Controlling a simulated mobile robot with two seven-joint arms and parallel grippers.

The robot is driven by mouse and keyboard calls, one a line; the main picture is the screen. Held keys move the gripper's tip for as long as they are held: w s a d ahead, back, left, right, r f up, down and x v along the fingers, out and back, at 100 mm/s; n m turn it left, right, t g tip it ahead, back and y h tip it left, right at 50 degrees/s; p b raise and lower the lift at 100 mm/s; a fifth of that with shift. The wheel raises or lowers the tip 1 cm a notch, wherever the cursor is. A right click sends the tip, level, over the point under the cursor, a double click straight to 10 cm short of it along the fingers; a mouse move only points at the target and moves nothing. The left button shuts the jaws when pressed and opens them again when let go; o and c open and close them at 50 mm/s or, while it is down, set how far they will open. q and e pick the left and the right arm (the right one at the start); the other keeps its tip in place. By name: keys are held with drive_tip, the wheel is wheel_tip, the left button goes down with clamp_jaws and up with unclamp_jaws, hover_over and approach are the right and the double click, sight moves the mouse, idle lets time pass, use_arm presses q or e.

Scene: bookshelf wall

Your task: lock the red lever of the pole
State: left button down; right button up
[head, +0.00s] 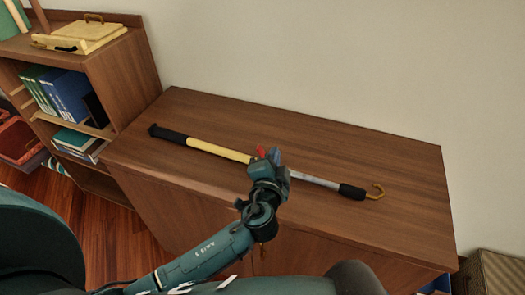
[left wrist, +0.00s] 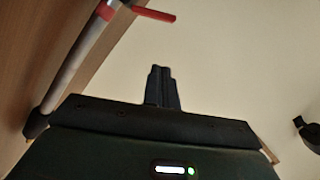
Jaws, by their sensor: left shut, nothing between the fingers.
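The pole lies across the wooden cabinet top in the head view, with a black grip at its left end, a yellow tube (head: 220,150), a silver tube (head: 315,180), a second black grip and a hook (head: 377,191) at its right end. The red lever (head: 261,152) shows at the pole's middle, partly hidden by my left gripper (head: 273,157). In the left wrist view the red lever (left wrist: 153,14) sticks out sideways from the pole (left wrist: 76,62) at the top. My left gripper's fingers (left wrist: 161,72) are together and empty, apart from the lever in that view.
The cabinet top (head: 350,145) is otherwise clear around the pole. A shelf with books (head: 65,95) stands at the left, with a yellow box (head: 80,35) on top. A wall rises behind the cabinet. A woven box (head: 492,272) stands at the lower right.

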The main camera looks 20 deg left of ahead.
use_arm(q)
drive_tip(key=shift+w+a+f, duration=0.4)
drive_tip(key=shift+w+a, duration=0.1)
drive_tip(key=shift+a, duration=0.15)
drive_tip(key=shift+w+a+f, duration=0.4)
drive_tip(key=shift+w+a, duration=0.1)
drive_tip(key=shift+a, duration=0.1)
drive_tip(key=shift+a+f+p, duration=0.3)
drive_tip(key=shift+a+f, duration=0.1)
drive_tip(key=shift+a, duration=0.2)
use_arm(e)
drive_tip(key=shift+w+d, duration=0.1)
drive_tip(key=shift+d, duration=0.2)
drive_tip(key=shift+a+f, duration=0.1)
